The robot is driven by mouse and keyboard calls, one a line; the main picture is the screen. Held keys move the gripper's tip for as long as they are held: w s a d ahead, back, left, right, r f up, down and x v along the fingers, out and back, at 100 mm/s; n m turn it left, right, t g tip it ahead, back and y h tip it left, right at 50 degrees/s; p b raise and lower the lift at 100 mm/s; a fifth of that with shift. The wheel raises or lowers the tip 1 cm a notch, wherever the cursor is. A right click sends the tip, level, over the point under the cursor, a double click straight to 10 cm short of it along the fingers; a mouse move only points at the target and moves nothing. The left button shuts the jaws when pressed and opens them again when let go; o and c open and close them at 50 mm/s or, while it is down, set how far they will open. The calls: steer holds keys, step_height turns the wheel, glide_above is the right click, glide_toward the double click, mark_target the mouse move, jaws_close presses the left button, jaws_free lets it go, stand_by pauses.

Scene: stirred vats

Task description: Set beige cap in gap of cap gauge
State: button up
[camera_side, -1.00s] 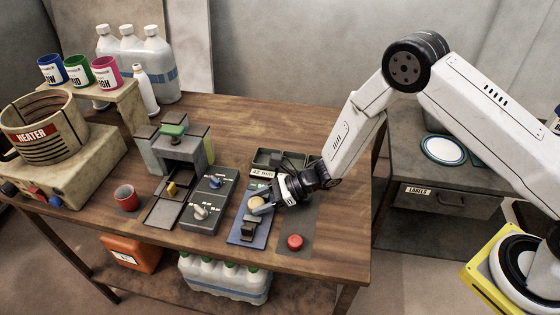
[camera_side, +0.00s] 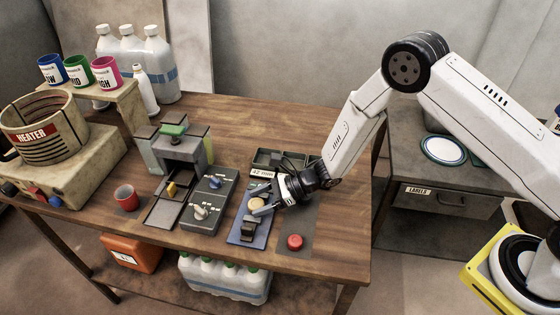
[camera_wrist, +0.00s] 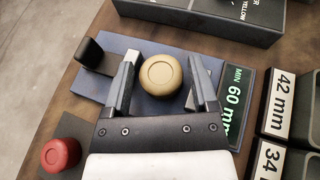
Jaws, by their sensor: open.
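The beige cap (camera_wrist: 160,75) is a round, low disc with a ringed top. It sits on the blue plate of the cap gauge (camera_wrist: 92,88), beside its black block (camera_wrist: 92,54) and a display reading "MIN 60 mm" (camera_wrist: 232,105). My gripper (camera_wrist: 163,63) is open, with one finger on each side of the cap and a visible space at both sides. In the side view the cap (camera_side: 257,203) is partly covered by my gripper (camera_side: 264,203). The gauge's far end is hidden behind my gripper there.
A red button (camera_side: 295,242) is to the right of the gauge. Dark bins labelled 42 mm and 34 mm (camera_wrist: 281,103) stand close to my gripper. A grey control box with knobs (camera_side: 211,198) is left of the gauge. A red cup (camera_side: 126,198) stands further left.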

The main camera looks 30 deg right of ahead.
steer(key=shift+s+a+r, duration=0.1)
steer(key=shift+s+r, duration=0.2)
steer(key=v, duration=1.2)
steer(key=shift+w+r, duration=0.2)
steer(key=shift+w, duration=0.05)
steer(key=m, duration=0.1)
steer(key=w+d+m+h, duration=0.1)
steer(key=shift+r+m+t, duration=0.3)
steer(key=shift+r+t, duration=0.05)
steer(key=shift+t, duration=0.05)
steer(key=d+r+m+t+h, duration=0.1)
steer(key=d+r+m+h, duration=0.3)
steer(key=m, duration=0.8)
steer(key=d+r+m+t+h, duration=0.15)
steer(key=d+m+h, duration=0.4)
steer(key=m, duration=0.65)
steer(key=s+d+r+m+g+h, duration=0.1)
steer(key=s+m+g, duration=0.2)
steer(key=s+m, duration=0.5)
steer(key=s+d+r+m+g+h, duration=0.1)
steer(key=s+r+m+g, duration=0.1)
steer(key=s+m, duration=0.6)
steer(key=m+g, duration=0.1)
steer(key=m, duration=0.6)
steer(key=shift+d+r, duration=0.3)
steer(key=shift+r, duration=0.05)
